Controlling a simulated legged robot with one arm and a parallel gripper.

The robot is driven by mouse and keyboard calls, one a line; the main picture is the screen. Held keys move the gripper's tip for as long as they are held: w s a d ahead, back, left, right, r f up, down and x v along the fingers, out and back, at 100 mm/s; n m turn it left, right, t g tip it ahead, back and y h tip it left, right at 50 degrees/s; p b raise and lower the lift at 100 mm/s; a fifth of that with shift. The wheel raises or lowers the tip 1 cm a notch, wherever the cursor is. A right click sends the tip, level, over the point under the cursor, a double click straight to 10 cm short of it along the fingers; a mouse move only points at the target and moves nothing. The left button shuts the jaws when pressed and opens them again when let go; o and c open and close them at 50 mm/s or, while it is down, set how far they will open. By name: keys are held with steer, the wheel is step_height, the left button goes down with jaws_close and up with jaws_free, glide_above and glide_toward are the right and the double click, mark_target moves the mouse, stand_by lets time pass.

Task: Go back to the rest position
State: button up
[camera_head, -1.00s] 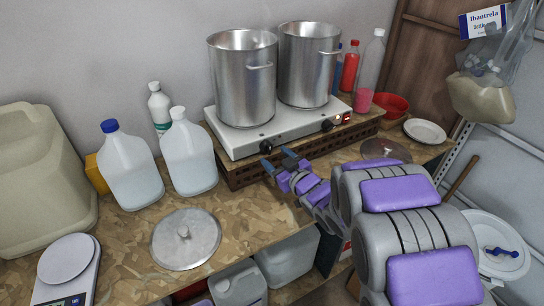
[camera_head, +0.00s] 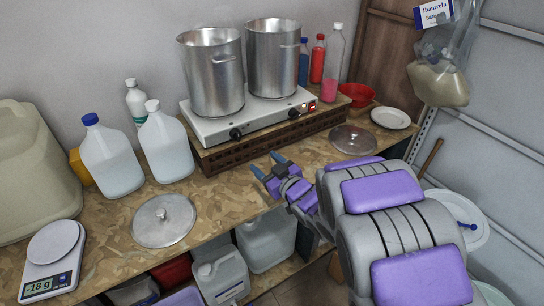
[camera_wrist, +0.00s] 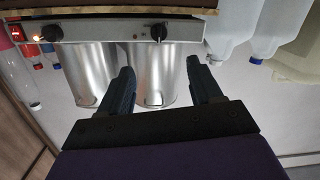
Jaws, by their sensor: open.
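My gripper (camera_head: 269,166) is open and empty in the head view, over the worktop just in front of the two-burner stove (camera_head: 262,112). My purple and grey arm reaches in from the lower right. In the wrist view my gripper (camera_wrist: 161,88) shows two dark fingers spread apart with nothing between them. The wrist view is upside down and shows the stove front (camera_wrist: 105,29) and the metal pots beyond the fingers.
Two steel pots (camera_head: 212,80) stand on the stove. Two white jugs (camera_head: 110,160), a round lid (camera_head: 163,220) and a scale (camera_head: 52,262) are at the left. Another lid (camera_head: 353,140), a white plate (camera_head: 390,118) and a red bowl (camera_head: 357,95) are at the right.

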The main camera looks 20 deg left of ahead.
steer(key=w+d+m+h, duration=0.2)
steer(key=d+m+h, duration=0.35)
steer(key=d, duration=0.95)
steer(key=s+d+m+g+h, duration=0.2)
steer(key=s+d+h, duration=0.55)
steer(key=d, duration=0.55)
steer(key=s+d+m+g, duration=0.1)
steer(key=s+d+g, duration=0.1)
steer(key=s, duration=0.9)
steer(key=s+d+r+m+g, duration=0.1)
steer(key=s+g, duration=0.4)
steer(key=s, duration=0.6)
steer(key=s+d+m+g, duration=0.2)
steer(key=s+m+g, duration=0.1)
steer(key=s, duration=0.8)
steer(key=shift+s+d+r, duration=0.35)
steer(key=shift+r, duration=0.05)
